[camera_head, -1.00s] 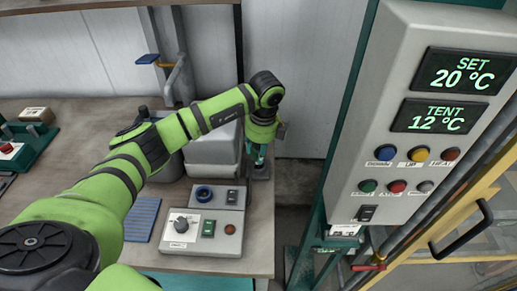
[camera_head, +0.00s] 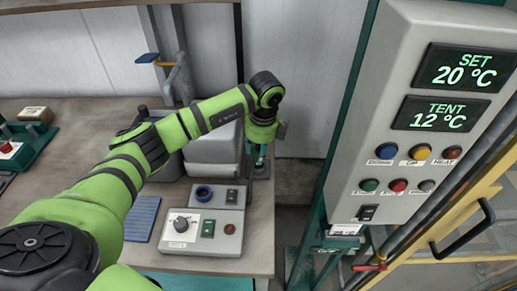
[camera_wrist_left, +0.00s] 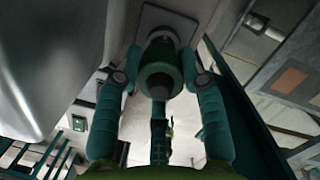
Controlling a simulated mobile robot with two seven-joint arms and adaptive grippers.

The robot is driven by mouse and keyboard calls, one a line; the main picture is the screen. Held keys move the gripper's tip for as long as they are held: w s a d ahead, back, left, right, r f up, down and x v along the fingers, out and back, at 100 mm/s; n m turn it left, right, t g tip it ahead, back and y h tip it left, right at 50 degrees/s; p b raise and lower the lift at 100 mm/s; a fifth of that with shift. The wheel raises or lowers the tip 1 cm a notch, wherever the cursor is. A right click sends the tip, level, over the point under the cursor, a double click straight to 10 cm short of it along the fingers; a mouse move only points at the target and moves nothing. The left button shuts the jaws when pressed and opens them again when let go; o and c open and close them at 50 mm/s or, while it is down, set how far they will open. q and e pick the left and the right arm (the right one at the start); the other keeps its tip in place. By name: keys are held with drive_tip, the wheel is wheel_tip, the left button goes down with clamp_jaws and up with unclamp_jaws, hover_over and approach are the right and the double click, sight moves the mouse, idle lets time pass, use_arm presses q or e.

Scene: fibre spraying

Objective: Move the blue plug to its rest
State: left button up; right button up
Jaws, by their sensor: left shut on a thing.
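My left gripper (camera_head: 258,158) is at the right end of the bench, pointing down beside the grey machine. In the left wrist view, the left gripper (camera_wrist_left: 161,65) is shut on a dark green cylinder (camera_wrist_left: 160,72) with a darker round end. A pale square plate (camera_wrist_left: 178,22) lies beyond its far end; I cannot tell if they touch. The held thing looks green, not clearly blue. My right gripper does not show.
The grey machine (camera_head: 213,150) stands close left of the gripper. A blue ribbed mat (camera_head: 143,219) lies left of the control box. A tall control panel (camera_head: 365,150) stands to the right, across a gap past the bench edge.

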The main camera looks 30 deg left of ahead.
use_arm(q)
drive_tip(key=shift+f+b, duration=1)
drive_tip(key=shift+f, duration=0.35)
drive_tip(key=o, duration=1.3)
drive_tip(key=shift+c, duration=0.2)
drive_tip(key=r, duration=0.4)
drive_tip(key=d+r, duration=0.1)
drive_tip(key=r, duration=0.7)
drive_tip(key=shift+s+d, duration=0.25)
drive_tip(key=shift+s, duration=0.05)
drive_tip(key=shift+f, duration=0.1)
